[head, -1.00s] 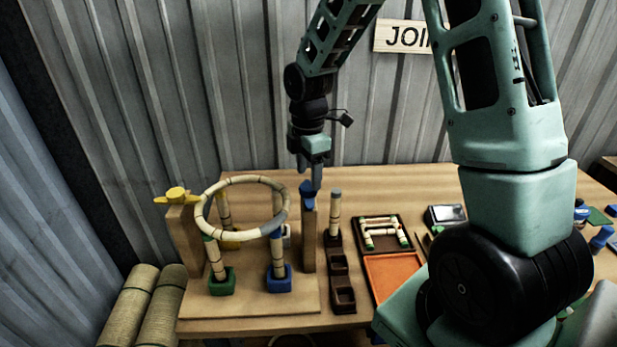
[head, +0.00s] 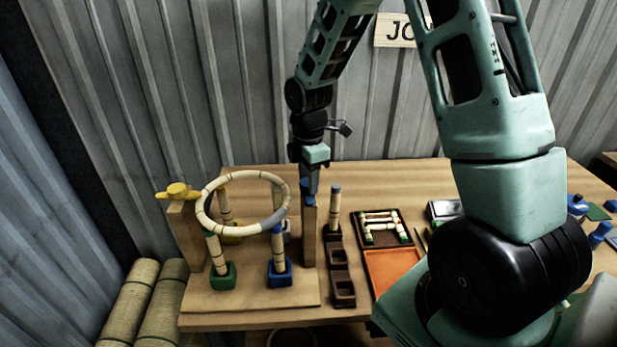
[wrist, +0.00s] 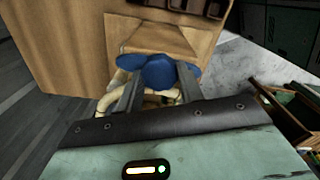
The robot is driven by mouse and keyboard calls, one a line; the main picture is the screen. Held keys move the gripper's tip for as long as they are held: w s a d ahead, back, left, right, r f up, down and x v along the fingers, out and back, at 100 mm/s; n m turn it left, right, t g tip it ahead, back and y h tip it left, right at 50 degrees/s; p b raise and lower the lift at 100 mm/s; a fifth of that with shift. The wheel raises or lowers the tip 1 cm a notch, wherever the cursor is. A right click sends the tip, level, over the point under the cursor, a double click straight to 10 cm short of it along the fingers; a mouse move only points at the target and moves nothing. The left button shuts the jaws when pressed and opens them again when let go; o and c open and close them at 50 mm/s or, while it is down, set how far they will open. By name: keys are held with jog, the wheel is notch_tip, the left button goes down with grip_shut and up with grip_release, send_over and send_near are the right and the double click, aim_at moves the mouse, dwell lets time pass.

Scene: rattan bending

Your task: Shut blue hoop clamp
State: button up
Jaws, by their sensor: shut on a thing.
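The blue hoop clamp (head: 307,197) sits on top of the right wooden post, beside the hoop. In the wrist view its round blue knob (wrist: 158,72) with side wings lies between my fingers. My gripper (head: 311,184) points down from above and is shut on the clamp's knob; the fingers also show in the wrist view (wrist: 157,92). The pale rattan hoop (head: 211,190) rests level on several upright rattan posts, and a greyish section shows at its right front. The clamp's lower part is partly hidden by my fingers.
A yellow clamp (head: 178,189) sits on the left wooden post. Green (head: 222,276) and blue (head: 279,273) cups hold the front rattan posts. A dark holder (head: 342,287), a tray with a rattan frame (head: 383,241) and an orange tray (head: 390,268) lie to the right.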

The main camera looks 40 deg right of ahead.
jog(key=m, duration=0.4)
jog(key=shift+b, duration=0.4)
jog(key=m, duration=0.4)
jog(key=shift+m+b, duration=0.3)
jog(key=shift+b, duration=0.1)
jog(key=m, duration=0.4)
jog(key=shift+w+m+b, duration=0.1)
jog(key=shift+m+b, duration=0.2)
jog(key=m, duration=0.4)
jog(key=shift+r+m, duration=0.1)
jog(key=shift+m, duration=0.2)
jog(key=o, duration=1)
notch_tip(320, 180, up, 17)
jog(key=b, duration=0.3)
jog(key=shift+r+b, duration=0.2)
jog(key=shift+b, duration=0.2)
